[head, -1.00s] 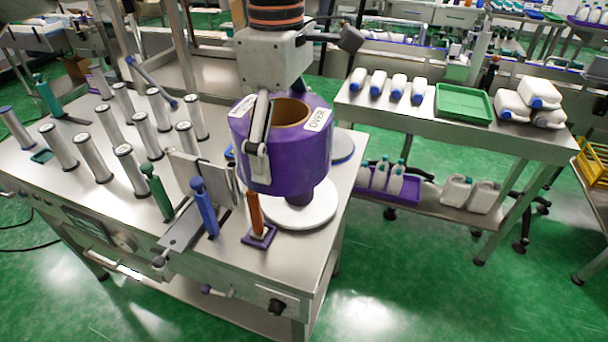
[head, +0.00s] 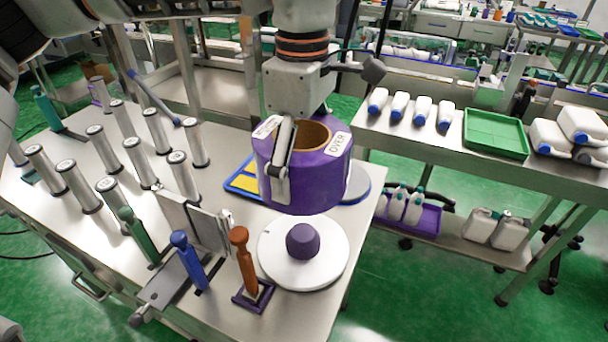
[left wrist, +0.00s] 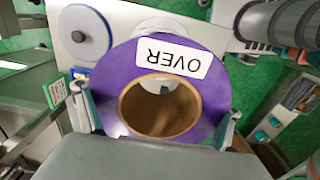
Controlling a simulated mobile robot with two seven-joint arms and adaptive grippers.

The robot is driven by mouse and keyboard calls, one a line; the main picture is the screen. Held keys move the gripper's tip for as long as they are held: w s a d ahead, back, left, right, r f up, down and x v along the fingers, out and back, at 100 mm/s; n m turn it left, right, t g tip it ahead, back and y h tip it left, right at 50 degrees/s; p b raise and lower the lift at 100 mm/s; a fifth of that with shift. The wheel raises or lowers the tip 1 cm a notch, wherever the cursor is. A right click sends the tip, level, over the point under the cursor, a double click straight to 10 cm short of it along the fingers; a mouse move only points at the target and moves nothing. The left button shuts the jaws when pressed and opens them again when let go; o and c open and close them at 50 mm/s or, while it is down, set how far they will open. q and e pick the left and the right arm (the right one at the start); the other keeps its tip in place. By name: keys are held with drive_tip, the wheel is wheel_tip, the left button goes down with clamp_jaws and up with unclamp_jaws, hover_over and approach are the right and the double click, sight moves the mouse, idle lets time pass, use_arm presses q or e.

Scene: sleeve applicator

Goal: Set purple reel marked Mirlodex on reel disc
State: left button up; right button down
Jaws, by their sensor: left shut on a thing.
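My left gripper (head: 300,160) is shut on the purple reel (head: 318,188) and holds it in the air. The reel is a thick ring with a brown core; one white label reads OVER, a second is partly covered, and I cannot read Mirlodex. The white reel disc (head: 273,262) with its dark purple hub (head: 303,240) lies below the reel in the head view, hub bare and apart from it. In the left wrist view the reel (left wrist: 118,60) sits between both fingers (left wrist: 158,115); a little white shows through its core. My right gripper is not in view.
An orange-handled tool (head: 243,260) in a purple holder stands close left of the disc. Blue (head: 190,262) and green (head: 137,235) handles and several metal posts stand further left. A grey, blue-rimmed disc (head: 357,186) lies behind. A side table (head: 460,150) holds bottles and a green tray.

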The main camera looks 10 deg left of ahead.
use_arm(q)
drive_tip(key=b, duration=0.1)
hover_over(303, 232)
wheel_tip(303, 232, down, 11)
drive_tip(key=shift+f, duration=0.15)
drive_tip(key=shift+f+b, duration=0.4)
drive_tip(key=shift+f, duration=2.35)
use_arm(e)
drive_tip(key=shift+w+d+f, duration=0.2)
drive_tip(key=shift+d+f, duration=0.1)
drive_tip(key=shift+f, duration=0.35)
use_arm(q)
drive_tip(key=shift+f, duration=0.1)
drive_tip(key=o, duration=1.8)
drive_tip(key=shift+f, duration=0.1)
